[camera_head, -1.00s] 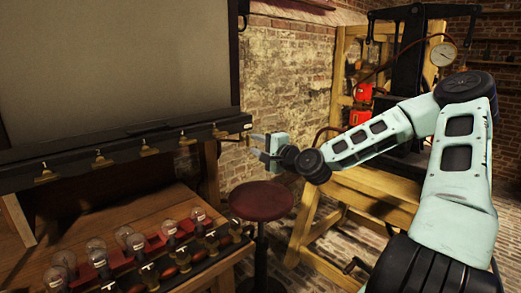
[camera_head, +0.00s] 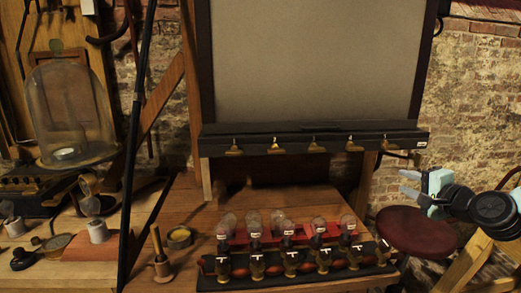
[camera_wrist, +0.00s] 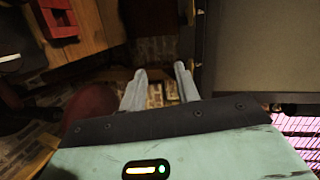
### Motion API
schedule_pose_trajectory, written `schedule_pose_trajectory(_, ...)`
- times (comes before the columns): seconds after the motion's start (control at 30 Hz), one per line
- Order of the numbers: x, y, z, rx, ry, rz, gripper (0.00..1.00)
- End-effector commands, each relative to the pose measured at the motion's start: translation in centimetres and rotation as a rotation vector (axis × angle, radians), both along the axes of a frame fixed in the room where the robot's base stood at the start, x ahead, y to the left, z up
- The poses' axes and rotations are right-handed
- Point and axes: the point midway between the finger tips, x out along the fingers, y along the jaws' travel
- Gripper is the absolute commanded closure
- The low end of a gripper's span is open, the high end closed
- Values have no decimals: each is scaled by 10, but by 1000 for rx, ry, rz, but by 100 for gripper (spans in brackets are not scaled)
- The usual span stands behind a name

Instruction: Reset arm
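My gripper (camera_head: 408,184) is at the right edge of the head view, beside the rack and above the round stool. Its two fingers stand apart in the wrist view (camera_wrist: 160,80), with nothing seen between them. The arm behind it runs out of the picture at the right. The row of glass jars or bulbs (camera_head: 254,228) stands on a red and black rack at the front of the wooden bench, apart from my gripper.
A dark red stool (camera_head: 415,232) stands below my gripper. A grey board (camera_head: 315,65) with a ledge of brass hooks rises behind the bench (camera_head: 200,205). A glass bell jar (camera_head: 68,115) stands at the left. A brick wall (camera_head: 470,90) is at the right.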

Motion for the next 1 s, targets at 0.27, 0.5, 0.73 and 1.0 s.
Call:
schedule_pose_trajectory(0.27,-45,152,-74,-411,321,473,68)
schedule_pose_trajectory(0.5,-115,219,-101,-761,495,812,68)
schedule_pose_trajectory(0.73,-185,253,-95,-1060,586,1082,68)
schedule_pose_trajectory(1.0,-270,275,-62,-1323,606,1359,68)
